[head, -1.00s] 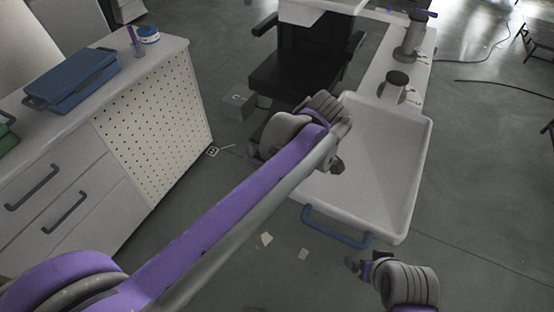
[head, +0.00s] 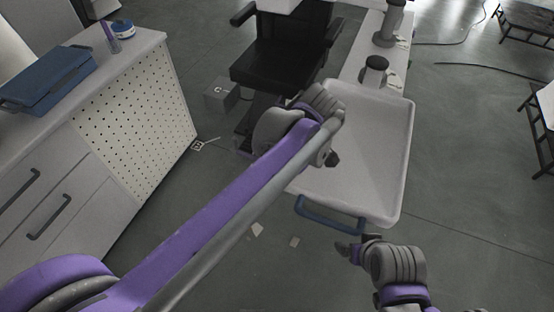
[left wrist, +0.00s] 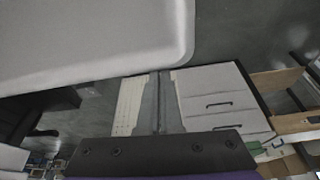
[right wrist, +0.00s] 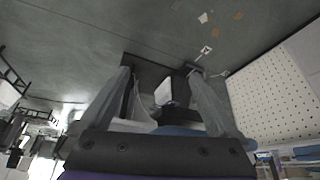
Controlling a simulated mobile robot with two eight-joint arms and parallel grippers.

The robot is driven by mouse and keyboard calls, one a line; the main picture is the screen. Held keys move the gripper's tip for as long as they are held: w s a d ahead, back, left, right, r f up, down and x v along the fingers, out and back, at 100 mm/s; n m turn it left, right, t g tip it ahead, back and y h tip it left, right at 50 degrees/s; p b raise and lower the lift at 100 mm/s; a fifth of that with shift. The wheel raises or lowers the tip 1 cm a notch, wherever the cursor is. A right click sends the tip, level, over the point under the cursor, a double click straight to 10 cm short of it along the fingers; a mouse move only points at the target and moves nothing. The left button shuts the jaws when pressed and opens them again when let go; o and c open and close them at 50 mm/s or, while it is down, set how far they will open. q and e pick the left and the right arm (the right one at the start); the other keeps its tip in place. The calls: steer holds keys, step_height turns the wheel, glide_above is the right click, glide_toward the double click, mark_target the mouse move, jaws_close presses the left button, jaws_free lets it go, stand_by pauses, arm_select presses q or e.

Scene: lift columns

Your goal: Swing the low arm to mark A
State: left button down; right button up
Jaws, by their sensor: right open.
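A white tray (head: 385,150) with a blue handle (head: 330,218) along its near edge stands right of centre in the head view. I take it to be on the low arm, but the joint is not clear. My left gripper (head: 333,158) is over the tray's left side; its fingers (left wrist: 160,103) look closed together with nothing between them. My right gripper (head: 350,245) is open and empty, just below the handle's right end and apart from it. Its spread fingers (right wrist: 160,105) show in the right wrist view. A small white floor mark (head: 198,146) lies left; its letter is unreadable.
A black chair (head: 282,62) and a grey box marked C (head: 220,96) stand behind the tray. Grey columns (head: 375,72) rise from the white rail beyond it. A cabinet (head: 130,110) with a blue case (head: 48,78) fills the left.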

arm_select(q)
step_height(320, 180, up, 10)
steer(key=p, duration=0.1)
steer(key=shift+a+f, duration=0.25)
steer(key=shift+a, duration=0.05)
arm_select(e)
steer(key=shift+s+a+r, duration=0.15)
steer(key=shift+r, duration=0.65)
